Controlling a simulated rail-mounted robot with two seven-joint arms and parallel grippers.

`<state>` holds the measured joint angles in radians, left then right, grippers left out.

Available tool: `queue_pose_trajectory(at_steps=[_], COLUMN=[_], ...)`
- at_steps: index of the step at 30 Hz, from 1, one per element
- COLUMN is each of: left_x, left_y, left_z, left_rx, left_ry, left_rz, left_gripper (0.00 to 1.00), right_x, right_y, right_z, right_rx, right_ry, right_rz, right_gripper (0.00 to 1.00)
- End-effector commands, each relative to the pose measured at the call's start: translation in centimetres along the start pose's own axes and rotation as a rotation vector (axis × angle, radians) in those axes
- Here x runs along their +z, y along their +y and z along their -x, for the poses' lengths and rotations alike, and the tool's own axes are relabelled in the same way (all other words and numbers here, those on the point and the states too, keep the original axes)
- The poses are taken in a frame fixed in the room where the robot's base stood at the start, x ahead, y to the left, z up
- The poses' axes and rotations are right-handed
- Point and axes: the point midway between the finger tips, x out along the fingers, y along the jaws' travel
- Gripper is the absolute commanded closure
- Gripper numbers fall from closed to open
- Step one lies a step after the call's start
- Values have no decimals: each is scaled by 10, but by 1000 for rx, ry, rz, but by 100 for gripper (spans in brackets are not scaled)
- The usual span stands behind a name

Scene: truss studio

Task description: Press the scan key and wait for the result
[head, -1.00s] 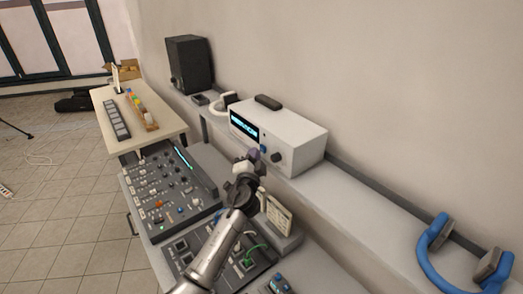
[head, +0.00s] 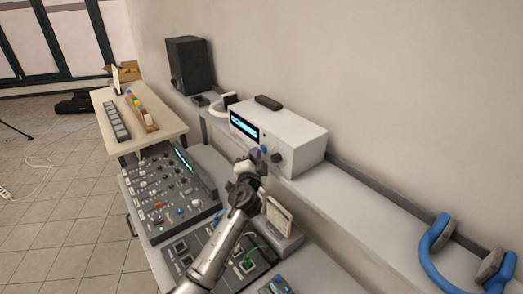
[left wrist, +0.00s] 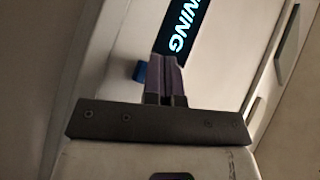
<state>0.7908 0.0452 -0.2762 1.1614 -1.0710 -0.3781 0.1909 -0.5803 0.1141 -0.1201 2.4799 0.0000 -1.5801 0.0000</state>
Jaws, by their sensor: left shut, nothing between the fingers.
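The white scanner box (head: 292,133) stands on the shelf with a lit display (head: 244,126) on its front. In the left wrist view the display (left wrist: 180,38) shows bright letters ending in "NING"; the rest is cut off or hidden. A blue key (head: 263,149) is on the front panel beside a dark knob (head: 277,157). The blue key (left wrist: 139,71) also shows just left of my fingers in the left wrist view. My left gripper (head: 255,155) is shut and empty in front of the panel, close to the key. I cannot tell whether it touches. My right gripper is not in view.
Below the shelf lie a mixing console (head: 165,190) and a panel with a green cable (head: 250,255). A small propped card (head: 279,217) stands near my left arm. A black speaker (head: 189,64) stands behind; blue headphones (head: 432,245) are at the right. The shelf between is clear.

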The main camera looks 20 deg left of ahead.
Motion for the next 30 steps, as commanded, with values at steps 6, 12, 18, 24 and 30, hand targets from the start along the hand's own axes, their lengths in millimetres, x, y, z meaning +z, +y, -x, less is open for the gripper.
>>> queue_pose_trajectory(at_steps=[6, 12, 18, 24, 30], left_x=[3, 7, 8, 10, 19], left_y=[-5, -8, -7, -12, -22], left_z=[5, 10, 11, 14, 27], left_rx=[1, 1, 0, 0, 1], left_ry=[0, 0, 0, -1, -1], left_rz=[0, 1, 0, 0, -1], left_gripper=[100, 100, 100, 100, 100], right_x=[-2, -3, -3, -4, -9], right_y=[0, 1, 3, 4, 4], right_z=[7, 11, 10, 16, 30], right_rx=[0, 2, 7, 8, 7], right_ry=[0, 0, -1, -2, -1], right_rz=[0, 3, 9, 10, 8], right_gripper=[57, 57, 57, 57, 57])
